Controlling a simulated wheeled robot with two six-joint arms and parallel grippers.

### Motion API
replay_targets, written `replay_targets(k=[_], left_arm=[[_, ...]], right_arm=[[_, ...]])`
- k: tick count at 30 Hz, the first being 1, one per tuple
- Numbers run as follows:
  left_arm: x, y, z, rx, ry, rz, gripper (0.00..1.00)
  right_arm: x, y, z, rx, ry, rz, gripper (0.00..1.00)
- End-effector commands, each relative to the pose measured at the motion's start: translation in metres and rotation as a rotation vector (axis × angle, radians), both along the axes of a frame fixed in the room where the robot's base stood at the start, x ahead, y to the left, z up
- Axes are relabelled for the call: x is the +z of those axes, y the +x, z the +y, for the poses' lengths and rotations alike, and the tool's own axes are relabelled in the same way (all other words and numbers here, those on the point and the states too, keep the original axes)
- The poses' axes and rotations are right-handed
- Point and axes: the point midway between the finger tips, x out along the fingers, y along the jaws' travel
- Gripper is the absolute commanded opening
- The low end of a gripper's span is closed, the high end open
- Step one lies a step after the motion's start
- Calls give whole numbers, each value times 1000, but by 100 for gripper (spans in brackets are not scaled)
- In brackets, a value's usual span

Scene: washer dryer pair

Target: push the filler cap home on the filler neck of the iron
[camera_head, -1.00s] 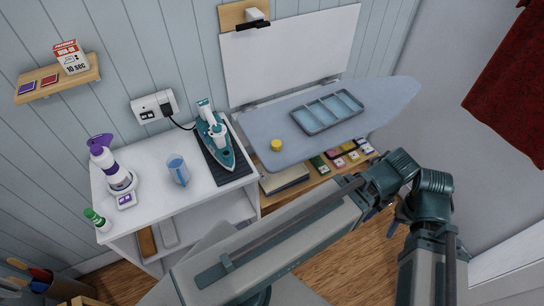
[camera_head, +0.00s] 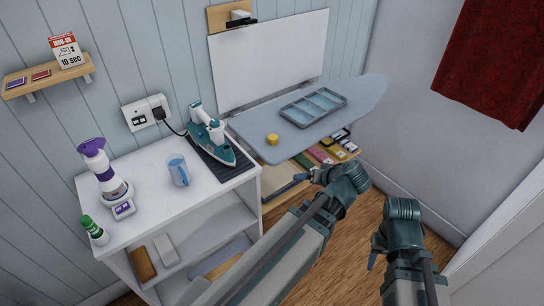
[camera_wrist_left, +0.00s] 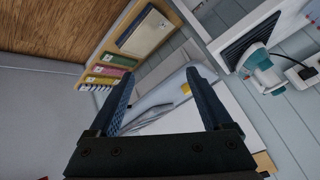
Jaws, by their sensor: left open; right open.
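The teal and white iron (camera_head: 212,138) rests on a dark ribbed mat on the white cabinet top. It also shows in the left wrist view (camera_wrist_left: 262,68). Its filler neck is too small to make out. A small yellow round piece, which looks like the cap (camera_head: 272,139), sits on the near left end of the ironing board (camera_head: 345,108). My left gripper (camera_head: 308,178) is low in front of the board, apart from cap and iron. In the left wrist view its fingers (camera_wrist_left: 163,98) are spread and empty. My right gripper (camera_head: 374,258) hangs empty farther right, over the floor.
A blue tray (camera_head: 313,106) lies on the board. A blue cup (camera_head: 178,171), a purple-topped bottle (camera_head: 106,170) and a green-capped bottle (camera_head: 94,230) stand on the cabinet (camera_head: 145,205). The iron's cord runs to a wall socket (camera_head: 147,112). A red cloth (camera_head: 500,60) hangs at right.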

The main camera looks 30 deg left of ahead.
Motion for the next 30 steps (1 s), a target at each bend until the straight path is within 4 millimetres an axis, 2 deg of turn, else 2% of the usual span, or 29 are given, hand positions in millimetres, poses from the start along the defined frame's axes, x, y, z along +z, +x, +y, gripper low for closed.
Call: replay_targets(k=[1, 6, 9, 15, 23, 30], left_arm=[[-23, 15, 19, 60, 42, -102, 83], [-20, 49, 66, 185, 150, -424, 83], [-16, 61, 83, 215, 186, -564, 83], [-7, 74, 98, 229, 220, -718, 83], [-3, 79, 104, 230, 225, -746, 83], [-13, 103, 139, 233, 224, -743, 83]], right_arm=[[-37, 0, 0, 0, 0, 0, 50], [-83, 0, 0, 0, 0, 0, 50], [-101, 0, 0, 0, 0, 0, 50], [-117, 0, 0, 0, 0, 0, 50], [-118, 0, 0, 0, 0, 0, 50], [-128, 0, 0, 0, 0, 0, 50]])
